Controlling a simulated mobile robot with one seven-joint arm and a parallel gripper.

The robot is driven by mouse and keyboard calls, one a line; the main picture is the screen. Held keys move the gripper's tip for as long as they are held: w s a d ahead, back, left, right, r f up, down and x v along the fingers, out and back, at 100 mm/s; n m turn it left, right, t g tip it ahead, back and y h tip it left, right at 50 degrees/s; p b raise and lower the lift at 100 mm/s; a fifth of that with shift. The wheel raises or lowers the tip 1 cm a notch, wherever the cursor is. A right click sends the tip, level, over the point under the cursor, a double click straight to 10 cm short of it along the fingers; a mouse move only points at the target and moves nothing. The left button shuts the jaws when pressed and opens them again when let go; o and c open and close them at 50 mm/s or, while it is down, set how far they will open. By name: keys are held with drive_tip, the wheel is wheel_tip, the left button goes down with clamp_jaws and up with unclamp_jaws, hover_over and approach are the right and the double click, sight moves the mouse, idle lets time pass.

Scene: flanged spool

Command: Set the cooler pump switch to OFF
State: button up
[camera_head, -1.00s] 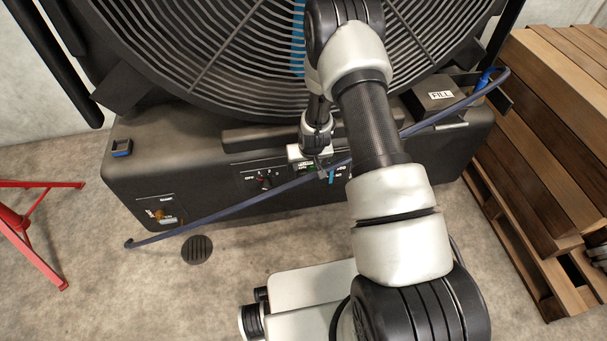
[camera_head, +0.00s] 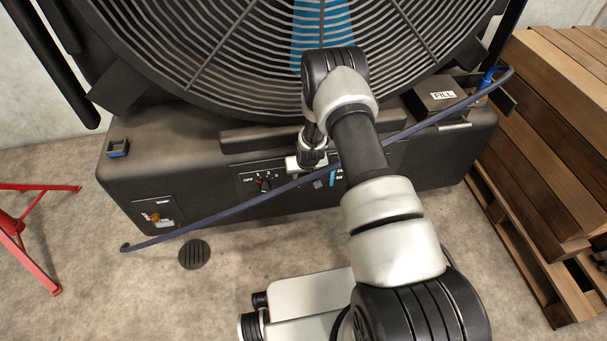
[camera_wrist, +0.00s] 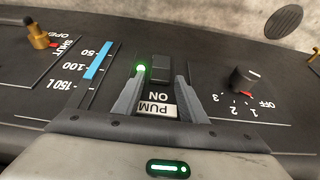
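In the wrist view the pump switch is a small black rocker (camera_wrist: 160,68), with a lit green lamp (camera_wrist: 141,68) beside it. The white PUMP label (camera_wrist: 156,110) and the word ON read upside down and are partly framed by the fingers. My gripper (camera_wrist: 160,80) is open, its two grey fingers apart on either side of the label and pointing towards the rocker. Nothing is held between them. I cannot tell whether a fingertip touches the panel. In the head view my gripper (camera_head: 318,172) is at the front of the black cooler base (camera_head: 215,150), largely hidden by my arm.
A rotary knob (camera_wrist: 243,79) marked OFF, 1, 2, 3 is right of the switch in the wrist view. A blue level gauge (camera_wrist: 100,60) and a brass valve (camera_wrist: 38,35) lie left. A dark blue hose (camera_head: 230,208) crosses the cooler front. Stacked wood (camera_head: 555,120) stands right.

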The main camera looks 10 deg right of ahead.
drive_tip(key=c, duration=0.8)
drive_tip(key=shift+s+f+t, duration=0.25)
drive_tip(key=shift+s+t, duration=0.25)
drive_tip(key=shift+t, duration=0.5)
drive_tip(key=shift+s+t, duration=0.3)
drive_tip(key=shift+t, duration=0.8)
drive_tip(key=o, duration=1)
drive_tip(key=shift+o, duration=0.2)
drive_tip(key=p+v, duration=0.5)
drive_tip(key=v, duration=1.2)
drive_tip(key=shift+s, duration=0.2)
drive_tip(key=shift+r, duration=0.1)
